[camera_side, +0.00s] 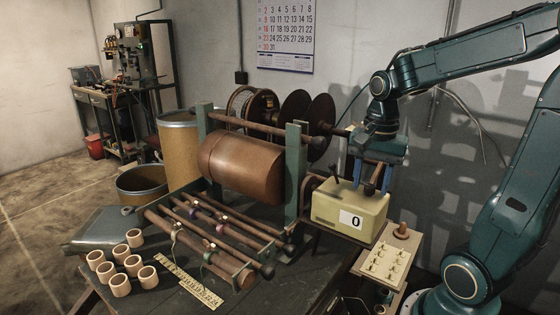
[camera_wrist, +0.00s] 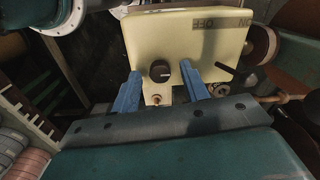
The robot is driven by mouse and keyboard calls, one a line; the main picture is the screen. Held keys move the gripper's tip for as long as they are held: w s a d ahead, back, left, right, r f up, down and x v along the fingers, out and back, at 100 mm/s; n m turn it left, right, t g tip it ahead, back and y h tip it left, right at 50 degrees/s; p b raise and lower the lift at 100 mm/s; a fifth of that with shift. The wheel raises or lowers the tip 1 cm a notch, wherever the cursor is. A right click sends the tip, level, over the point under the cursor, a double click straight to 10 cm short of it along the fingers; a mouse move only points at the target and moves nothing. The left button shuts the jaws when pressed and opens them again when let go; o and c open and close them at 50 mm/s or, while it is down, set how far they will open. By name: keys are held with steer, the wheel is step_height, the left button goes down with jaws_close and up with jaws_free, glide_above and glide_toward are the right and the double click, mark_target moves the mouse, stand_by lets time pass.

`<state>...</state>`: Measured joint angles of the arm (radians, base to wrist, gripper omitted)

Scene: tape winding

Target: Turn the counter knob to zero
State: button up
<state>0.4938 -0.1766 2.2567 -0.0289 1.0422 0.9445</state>
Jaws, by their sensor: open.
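The cream counter box (camera_side: 330,207) sits at the right end of the winding machine, with a white display card (camera_side: 351,220) reading 0 on its front. In the wrist view the box (camera_wrist: 185,35) shows a round dark knob (camera_wrist: 159,71) with a light mark on its face. My gripper (camera_side: 371,182) is just above the box, pointing down. In the wrist view its two blue fingers (camera_wrist: 161,84) are apart, one on each side of the knob. I cannot tell whether they touch it.
A copper-coloured drum (camera_side: 240,168) and dark reels (camera_side: 318,120) stand left of the box. A cream board with small hooks (camera_side: 384,262) is at the front right. Several wooden rings (camera_side: 120,284) and a yellow ruler (camera_side: 188,283) lie on the bench. A wall calendar (camera_side: 286,35) hangs behind.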

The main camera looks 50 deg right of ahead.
mark_target(372, 186)
step_height(372, 186, up, 14)
steer(key=shift+s+f, duration=0.15)
stand_by(0.7)
steer(key=s+a+f+n+t, duration=0.2)
steer(key=a+f+n, duration=0.2)
steer(key=a+n, duration=0.2)
steer(key=s+a+f+n+t, duration=0.2)
steer(key=a+f+n, duration=0.3)
steer(key=n, duration=0.5)
steer(key=shift+s+a+t, duration=0.25)
steer(key=shift+a+t, duration=0.1)
steer(key=shift+t, duration=0.35)
stand_by(0.4)
